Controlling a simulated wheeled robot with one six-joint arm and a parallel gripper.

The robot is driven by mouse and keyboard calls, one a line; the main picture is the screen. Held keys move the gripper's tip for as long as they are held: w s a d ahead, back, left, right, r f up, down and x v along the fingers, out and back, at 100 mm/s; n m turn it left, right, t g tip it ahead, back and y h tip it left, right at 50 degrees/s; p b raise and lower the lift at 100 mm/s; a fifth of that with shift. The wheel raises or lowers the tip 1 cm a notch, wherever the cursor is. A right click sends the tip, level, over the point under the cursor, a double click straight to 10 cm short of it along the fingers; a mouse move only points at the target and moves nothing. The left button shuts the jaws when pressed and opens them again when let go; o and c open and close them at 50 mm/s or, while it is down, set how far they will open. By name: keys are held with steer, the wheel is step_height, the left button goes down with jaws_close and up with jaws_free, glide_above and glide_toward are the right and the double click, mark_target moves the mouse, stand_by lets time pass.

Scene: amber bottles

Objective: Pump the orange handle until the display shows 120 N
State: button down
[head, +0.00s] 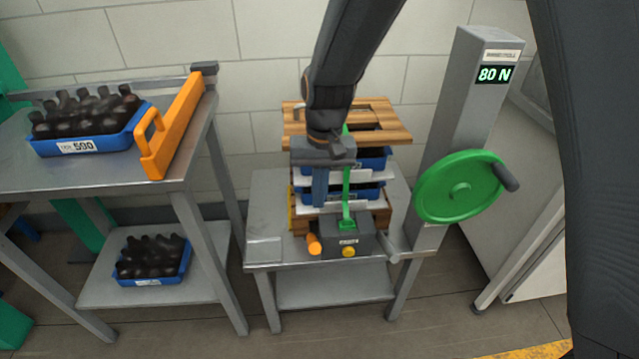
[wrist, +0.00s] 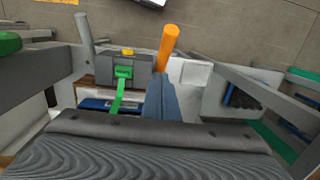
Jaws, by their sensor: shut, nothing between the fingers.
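The display (head: 494,74) on the grey post reads 80 N in green. The orange handle (head: 314,243) sticks out at the left of a dark grey tool box (head: 348,243) at the front of the small table; it also shows in the wrist view (wrist: 168,45). My gripper (head: 319,203) hangs above and behind the handle with its blue fingers shut and empty. In the wrist view the closed fingertips (wrist: 158,78) appear close to the handle's lower end; I cannot tell whether they touch it.
A green strap (head: 346,195) runs down the stack of blue crates to the tool box, which has a yellow button (head: 348,252). A green wheel (head: 460,187) is on the post. At left stands a metal table (head: 120,175) with an orange gate (head: 172,130) and bottle crates.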

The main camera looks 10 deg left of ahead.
mark_target(315, 239)
steer(key=s+f, duration=0.1)
steer(key=f, duration=0.3)
steer(key=s+f+p, duration=0.1)
steer(key=f, duration=0.1)
steer(key=shift+s+a, duration=0.15)
steer(key=shift+s, duration=0.15)
steer(key=shift+s+f, duration=0.3)
steer(key=shift+f, duration=0.1)
steer(key=shift+f, duration=0.1)
